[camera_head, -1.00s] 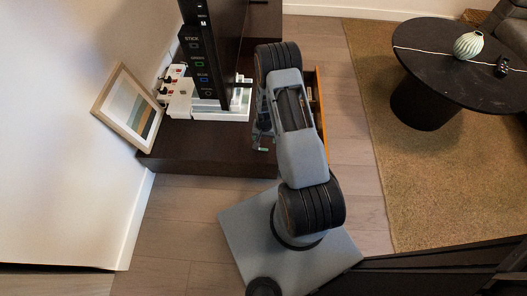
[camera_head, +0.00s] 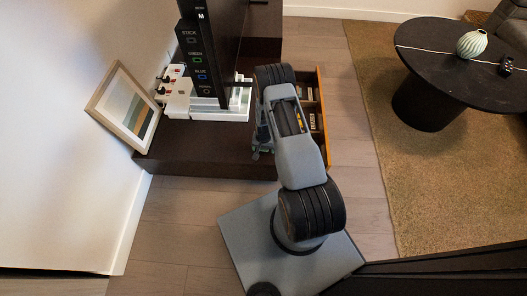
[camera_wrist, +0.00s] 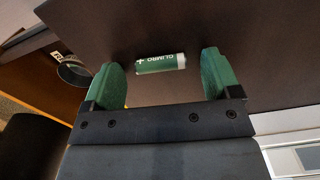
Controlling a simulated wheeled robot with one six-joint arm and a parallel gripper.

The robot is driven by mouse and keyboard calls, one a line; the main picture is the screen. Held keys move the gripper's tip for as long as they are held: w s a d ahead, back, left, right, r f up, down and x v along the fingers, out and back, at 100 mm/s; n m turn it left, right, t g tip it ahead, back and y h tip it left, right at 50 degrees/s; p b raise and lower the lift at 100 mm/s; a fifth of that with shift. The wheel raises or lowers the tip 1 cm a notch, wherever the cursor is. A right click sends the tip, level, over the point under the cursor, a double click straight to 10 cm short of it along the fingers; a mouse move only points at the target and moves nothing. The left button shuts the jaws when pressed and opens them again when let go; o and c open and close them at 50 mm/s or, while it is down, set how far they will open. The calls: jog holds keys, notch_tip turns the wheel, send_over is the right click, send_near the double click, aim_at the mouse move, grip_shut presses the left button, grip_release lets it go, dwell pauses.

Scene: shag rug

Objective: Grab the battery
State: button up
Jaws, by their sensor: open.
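The battery (camera_wrist: 160,64) is a small cylinder with a green body and a pale end, printed "OLIMBO" or similar. In the wrist view it lies on its side on the dark brown top of the cabinet (camera_wrist: 200,25). My gripper (camera_wrist: 163,75) is open, with one green finger to the left of the battery and one to the right. Both fingers look apart from it; I cannot tell the height between them. In the head view the battery is not visible, and my gripper (camera_head: 258,145) is mostly hidden beside my arm over the cabinet.
An open drawer (camera_head: 324,125) with several items stands right of my arm. A framed picture (camera_head: 126,108) leans on the wall at left. White boxes (camera_head: 220,112) and a tall black panel sit on the cabinet. A round black table (camera_head: 425,60) stands on the rug at right.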

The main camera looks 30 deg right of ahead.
jog(key=c, duration=1)
jog(key=shift+r, duration=0.15)
